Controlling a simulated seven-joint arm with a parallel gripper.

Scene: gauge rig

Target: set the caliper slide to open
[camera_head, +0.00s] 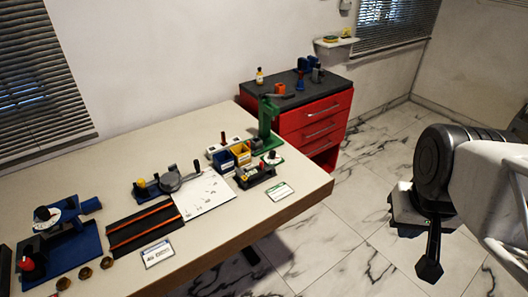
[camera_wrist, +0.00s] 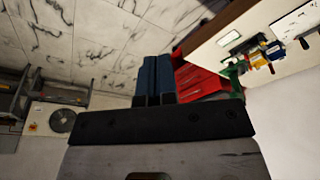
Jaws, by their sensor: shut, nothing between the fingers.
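I cannot tell for sure which fixture on the workbench (camera_head: 110,172) is the caliper slide, or its setting. A grey round part with a black-knobbed arm (camera_head: 170,181) stands behind a white marked plate (camera_head: 205,193), with a small blue and yellow piece (camera_head: 146,188) at its left. A black board with orange stripes (camera_head: 140,229) lies in front. My gripper (camera_head: 430,268) is at the right, off the bench above the marble floor, well apart from these fixtures. Its fingers also show in the wrist view (camera_wrist: 153,78), shut together and empty.
A blue dial fixture (camera_head: 62,245) and brass discs (camera_head: 85,272) are at the bench's left. Small bins (camera_head: 223,160), a black box (camera_head: 256,176) and a green press (camera_head: 266,125) stand near its right end. A red drawer cabinet (camera_head: 315,122) is behind. Floor between gripper and bench is clear.

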